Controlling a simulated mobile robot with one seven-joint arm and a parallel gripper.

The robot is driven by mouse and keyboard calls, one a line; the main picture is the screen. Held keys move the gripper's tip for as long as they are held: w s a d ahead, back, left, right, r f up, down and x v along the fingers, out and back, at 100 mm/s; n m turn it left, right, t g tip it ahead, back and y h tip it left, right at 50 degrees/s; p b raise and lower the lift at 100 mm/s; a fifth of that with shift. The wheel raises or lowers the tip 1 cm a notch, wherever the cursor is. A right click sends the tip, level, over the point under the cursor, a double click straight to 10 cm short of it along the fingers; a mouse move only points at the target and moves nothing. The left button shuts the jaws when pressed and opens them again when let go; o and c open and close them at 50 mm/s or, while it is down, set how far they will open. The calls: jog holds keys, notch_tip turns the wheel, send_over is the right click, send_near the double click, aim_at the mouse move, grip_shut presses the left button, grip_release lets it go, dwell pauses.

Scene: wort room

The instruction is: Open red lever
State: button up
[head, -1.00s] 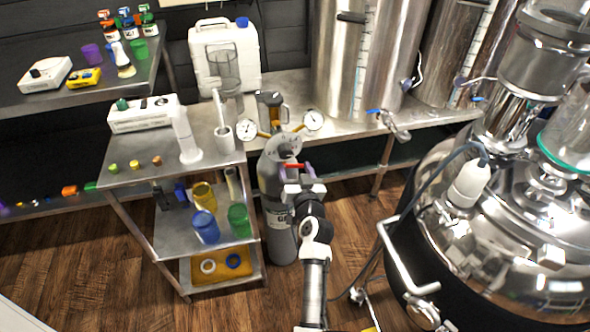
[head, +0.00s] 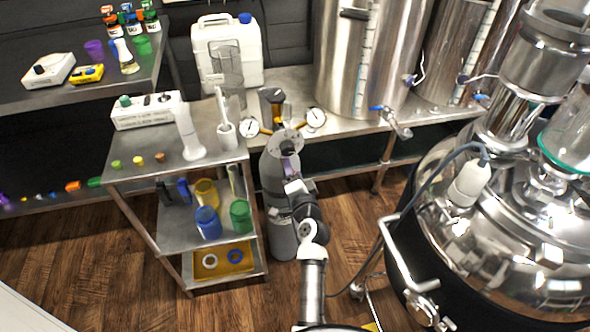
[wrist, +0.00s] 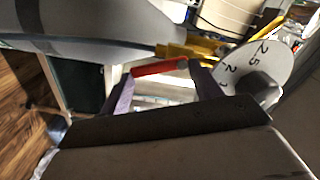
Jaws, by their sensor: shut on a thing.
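The red lever (wrist: 158,67) shows in the wrist view as a short red bar by the top of the grey gas cylinder (head: 284,238). My gripper (wrist: 162,75) has its two purple fingers at the two ends of the red lever, shut on it. In the head view my gripper (head: 288,152) is at the cylinder's upper part, in front of the regulator. The red lever is hidden there behind my gripper.
Two round gauges stand at the cylinder's top, the left gauge (head: 250,126) and the right gauge (head: 316,119). A steel cart (head: 135,181) with cups stands close on the left. A large steel vessel (head: 440,180) stands on the right. Wooden floor shows between.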

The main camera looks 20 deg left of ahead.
jog(key=shift+a+m, duration=0.15)
jog(key=shift+m, duration=0.45)
jog(key=o, duration=1)
jog(key=shift+f, duration=0.1)
